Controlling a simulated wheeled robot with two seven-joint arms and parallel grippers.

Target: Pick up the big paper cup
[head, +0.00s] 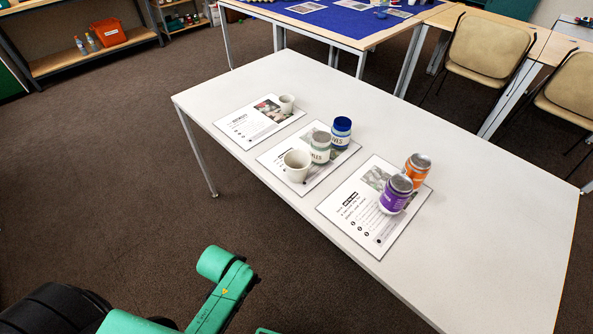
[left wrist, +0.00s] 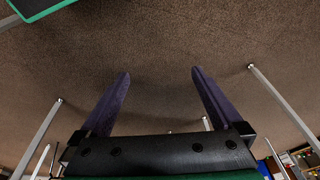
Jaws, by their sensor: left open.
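The larger white paper cup (head: 297,165) stands upright on the middle printed sheet in the head view, at its front left part. A smaller white cup (head: 287,103) stands on the far left sheet. My left gripper (left wrist: 160,73) shows in the left wrist view with its two dark purple fingers wide apart and nothing between them. In the head view a green link of my arm is at the bottom left, well apart from the table. My right gripper is not in view.
Beside the larger cup on the middle sheet stand a jar with a grey lid (head: 320,147) and a blue-lidded jar (head: 341,131). The white table's (head: 500,230) right part is clear.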

